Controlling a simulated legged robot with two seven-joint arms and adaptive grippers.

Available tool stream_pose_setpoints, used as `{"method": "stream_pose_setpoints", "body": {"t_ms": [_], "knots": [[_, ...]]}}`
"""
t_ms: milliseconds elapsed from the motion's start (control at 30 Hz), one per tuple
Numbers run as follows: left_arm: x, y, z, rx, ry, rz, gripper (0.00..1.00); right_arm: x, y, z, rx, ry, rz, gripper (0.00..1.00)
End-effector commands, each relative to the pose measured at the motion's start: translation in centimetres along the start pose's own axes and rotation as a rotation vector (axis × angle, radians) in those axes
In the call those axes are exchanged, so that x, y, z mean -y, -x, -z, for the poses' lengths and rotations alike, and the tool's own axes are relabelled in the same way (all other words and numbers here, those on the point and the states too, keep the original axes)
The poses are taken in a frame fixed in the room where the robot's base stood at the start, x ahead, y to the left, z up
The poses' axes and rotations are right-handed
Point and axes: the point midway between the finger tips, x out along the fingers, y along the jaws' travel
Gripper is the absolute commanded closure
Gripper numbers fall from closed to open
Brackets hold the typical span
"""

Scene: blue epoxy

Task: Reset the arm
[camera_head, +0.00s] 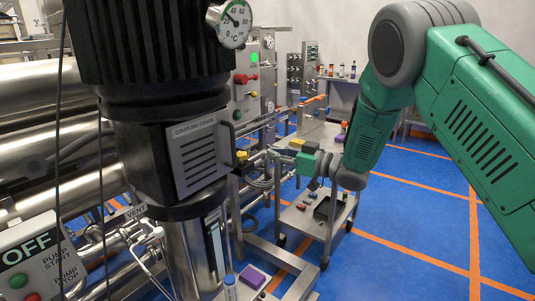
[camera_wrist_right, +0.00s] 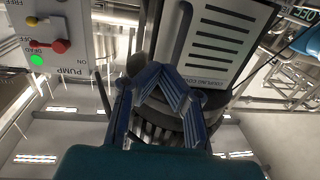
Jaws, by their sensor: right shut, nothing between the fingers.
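My right arm, green with grey joints, comes in from the right in the head view and bends down at its elbow (camera_head: 410,40). Its gripper (camera_head: 272,156) points left, behind and to the right of the pump motor with the coupling cover (camera_head: 200,160). In the wrist view the fingers of my right gripper (camera_wrist_right: 163,75) are shut together with nothing between them. The coupling cover (camera_wrist_right: 220,45) shows there beyond the fingertips. I cannot tell the exact gap between fingers and pump. My left gripper is not in view.
Steel tanks (camera_head: 50,85) and pipes fill the left. An OFF pump control box (camera_head: 40,255) stands at lower left. A gauge (camera_head: 234,24) juts from the motor. A cart (camera_head: 318,222) stands below the gripper. Blue floor (camera_head: 415,235) at right is open.

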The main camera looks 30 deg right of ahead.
Motion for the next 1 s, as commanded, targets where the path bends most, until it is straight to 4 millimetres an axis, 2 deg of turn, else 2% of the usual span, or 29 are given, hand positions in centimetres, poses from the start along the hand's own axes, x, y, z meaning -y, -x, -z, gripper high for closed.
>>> {"method": "stream_pose_setpoints", "body": {"t_ms": [167,367,533,667,767,833,867,1000], "knots": [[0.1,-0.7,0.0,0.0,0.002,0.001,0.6,0.5,2.9,0.4,-0.001,0.006,0.001,1.0],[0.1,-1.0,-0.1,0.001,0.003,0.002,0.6,-0.6,6.0,0.0,-0.005,-0.002,0.001,1.0],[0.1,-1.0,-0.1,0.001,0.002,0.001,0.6,-1.2,7.0,-0.3,-0.008,-0.007,0.001,1.0],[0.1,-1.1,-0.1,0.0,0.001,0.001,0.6,-1.1,6.9,-0.6,-0.002,-0.01,-0.003,1.0],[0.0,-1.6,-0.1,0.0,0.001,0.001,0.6,-0.1,6.5,-3.0,0.038,-0.028,-0.034,1.0],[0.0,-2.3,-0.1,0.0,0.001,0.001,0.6,1.0,6.2,-6.5,0.095,-0.057,-0.077,1.0],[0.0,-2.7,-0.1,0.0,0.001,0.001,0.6,1.6,6.2,-8.3,0.129,-0.072,-0.101,1.0],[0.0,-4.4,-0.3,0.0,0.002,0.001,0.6,5.3,7.4,-18.3,0.33,-0.148,-0.218,1.0]]}}
